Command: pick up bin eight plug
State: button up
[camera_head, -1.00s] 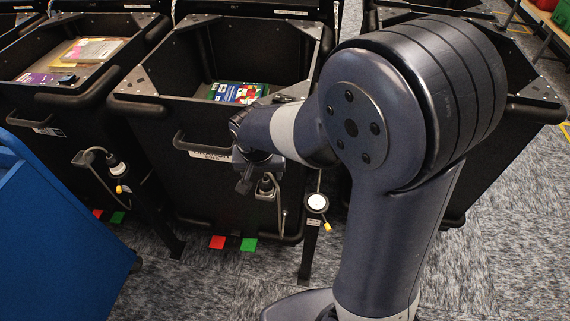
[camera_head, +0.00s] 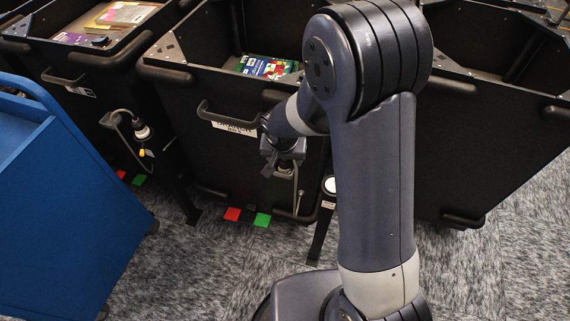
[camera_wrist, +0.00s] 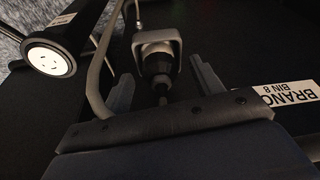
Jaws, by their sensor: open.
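The bin eight plug (camera_wrist: 158,68) is a dark cylinder with a pale tip, held in a grey loop holder on the bin's front face. My gripper (camera_wrist: 162,72) is open, with one finger on each side of the plug in the wrist view. I cannot tell whether the fingers touch it. In the head view, my gripper (camera_head: 270,160) is at the front of the middle black bin and mostly hides the plug. A white label (camera_wrist: 290,95) reading BIN 8 is to the right of the plug in the wrist view.
A post with a round white face (camera_wrist: 48,57) stands left in the wrist view, near the grey cable. Black bins (camera_head: 70,60) flank the middle bin (camera_head: 190,105). A blue cart (camera_head: 60,200) stands left. Red (camera_head: 232,214) and green pedals lie below.

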aim_at(284, 161)
jog(key=shift+w+f, duration=0.1)
jog(key=shift+f, duration=0.3)
jog(key=c, duration=1.2)
jog(key=shift+o, duration=0.2)
jog(key=shift+r, duration=0.1)
jog(key=shift+r, duration=0.4)
jog(key=v, duration=0.2)
jog(key=shift+r, duration=0.45)
jog(key=s+a+b, duration=0.1)
jog(key=s+a, duration=0.2)
jog(key=s, duration=0.5)
jog(key=s+a+b, duration=0.1)
jog(key=s+a, duration=0.2)
jog(key=s, duration=0.5)
jog(key=shift+s, duration=0.25)
